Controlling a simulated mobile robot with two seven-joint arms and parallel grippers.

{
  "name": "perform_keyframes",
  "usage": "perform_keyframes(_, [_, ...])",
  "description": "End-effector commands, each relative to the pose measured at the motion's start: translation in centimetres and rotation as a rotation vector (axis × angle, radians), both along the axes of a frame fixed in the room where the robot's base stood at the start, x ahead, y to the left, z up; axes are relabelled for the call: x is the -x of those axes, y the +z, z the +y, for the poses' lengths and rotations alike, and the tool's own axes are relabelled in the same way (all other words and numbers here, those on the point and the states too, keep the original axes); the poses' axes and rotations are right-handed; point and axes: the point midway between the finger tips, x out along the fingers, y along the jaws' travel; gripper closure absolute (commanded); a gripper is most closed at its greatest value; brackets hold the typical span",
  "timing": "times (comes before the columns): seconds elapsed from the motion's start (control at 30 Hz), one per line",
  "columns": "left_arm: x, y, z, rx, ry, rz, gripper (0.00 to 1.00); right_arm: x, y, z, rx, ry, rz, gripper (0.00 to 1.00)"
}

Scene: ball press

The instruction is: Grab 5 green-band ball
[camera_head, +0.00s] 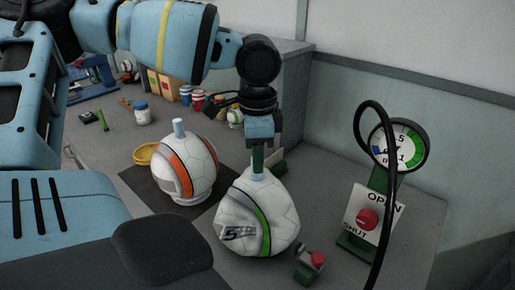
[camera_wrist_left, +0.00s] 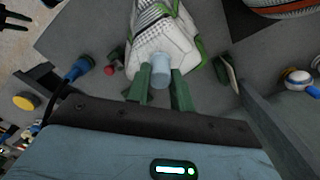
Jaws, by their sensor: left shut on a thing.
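The green-band ball (camera_head: 245,215) is white, with a green band and a "5" on it. It looks somewhat misshapen, and a pale blue stem (camera_head: 257,168) stands on its top. My left gripper (camera_head: 258,158) points down from above and is shut on this stem. In the left wrist view the two green fingers sit on either side of the stem (camera_wrist_left: 160,70), with the ball (camera_wrist_left: 158,32) beyond. I cannot tell whether the ball touches the table. My right gripper is not in view.
An orange-band ball (camera_head: 201,158) with its own stem stands close left on a dark mat (camera_head: 150,188). To the right are a gauge (camera_head: 412,135) and an OPEN/SHUT panel with a red knob (camera_head: 367,219). A small red-knobbed valve (camera_head: 317,260) is near the ball.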

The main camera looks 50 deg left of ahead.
Motion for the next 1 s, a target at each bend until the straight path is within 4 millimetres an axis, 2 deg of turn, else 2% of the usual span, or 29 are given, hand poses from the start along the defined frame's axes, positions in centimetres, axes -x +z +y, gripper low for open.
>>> perform_keyframes(0.17, [-0.1,0.3,0.0,0.0,0.0,-0.004,1.0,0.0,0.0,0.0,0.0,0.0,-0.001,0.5])
perform_keyframes(0.27, [-0.1,1.2,0.0,-0.001,0.0,-0.006,1.0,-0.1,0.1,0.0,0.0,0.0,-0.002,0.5])
perform_keyframes(0.7, [-0.1,8.6,0.0,-0.001,0.0,-0.005,1.0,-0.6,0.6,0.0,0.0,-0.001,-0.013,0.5])
perform_keyframes(0.83, [-0.1,9.7,0.0,0.0,0.001,-0.003,1.0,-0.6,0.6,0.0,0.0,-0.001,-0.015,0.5])
perform_keyframes(1.0, [0.0,10.1,0.0,0.0,0.0,-0.002,1.0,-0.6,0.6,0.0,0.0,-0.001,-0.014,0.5])
